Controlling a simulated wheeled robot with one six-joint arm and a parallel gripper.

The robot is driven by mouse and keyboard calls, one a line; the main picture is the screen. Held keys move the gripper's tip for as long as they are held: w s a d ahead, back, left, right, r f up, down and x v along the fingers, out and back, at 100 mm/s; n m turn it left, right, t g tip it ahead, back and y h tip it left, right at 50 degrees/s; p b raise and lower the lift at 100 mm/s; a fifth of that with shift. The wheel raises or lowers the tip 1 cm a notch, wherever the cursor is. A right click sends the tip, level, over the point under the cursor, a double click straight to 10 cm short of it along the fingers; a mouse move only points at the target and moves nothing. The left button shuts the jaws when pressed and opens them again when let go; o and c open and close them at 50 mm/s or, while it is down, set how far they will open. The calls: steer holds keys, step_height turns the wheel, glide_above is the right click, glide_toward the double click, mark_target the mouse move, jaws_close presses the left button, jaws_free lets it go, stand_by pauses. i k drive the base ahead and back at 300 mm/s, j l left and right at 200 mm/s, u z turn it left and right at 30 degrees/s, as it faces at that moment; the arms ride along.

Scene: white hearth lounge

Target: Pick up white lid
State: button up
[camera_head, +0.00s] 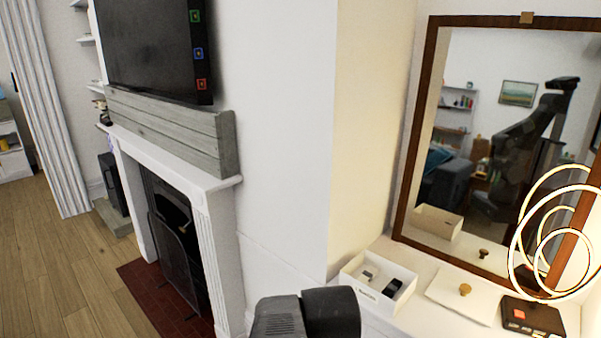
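The white lid (448,291) is a flat white panel with a round gold-brown knob (465,289) on top. It lies on the white surface at the lower right, in front of the mirror. It is to the right of an open white box (359,288) with a few small light and dark items inside. A grey and black part of my arm shows at the bottom centre, left of the box. My gripper itself is not in view.
A wood-framed mirror (432,66) stands behind the lid and reflects the box and knob. A dark red-marked box (533,318) and a lit ring lamp (519,251) stand right of the lid. A white fireplace (207,240) is on the left, with open wooden floor (58,270) beyond.

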mark_target(478, 303)
steer(key=z, duration=1.4)
steer(key=i+j, duration=0.95)
